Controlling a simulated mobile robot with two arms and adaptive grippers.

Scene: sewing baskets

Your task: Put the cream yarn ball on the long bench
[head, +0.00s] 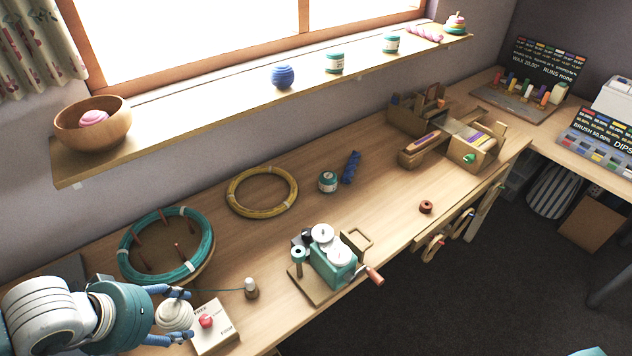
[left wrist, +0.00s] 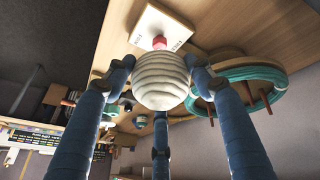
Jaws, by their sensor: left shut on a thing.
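The cream yarn ball (head: 174,315) is a pale, ridged ball held between the fingers of my left gripper (head: 172,316), at the lower left of the head view. In the left wrist view the ball (left wrist: 162,80) sits between several blue fingers, and the left gripper (left wrist: 160,85) is shut on it. The long bench (head: 330,215) runs along the wall under the window shelf. The ball is over the near left end of the bench, beside a white box with a red button (head: 206,321). I cannot tell whether it touches the bench top. My right gripper is not in view.
A teal coil on a pegged stand (head: 208,245) is behind the gripper. A small spool (head: 251,288) and a teal winder with a crank (head: 335,262) stand to the right. A yellow ring (head: 262,212) lies farther back. Bare bench top lies right of the winder.

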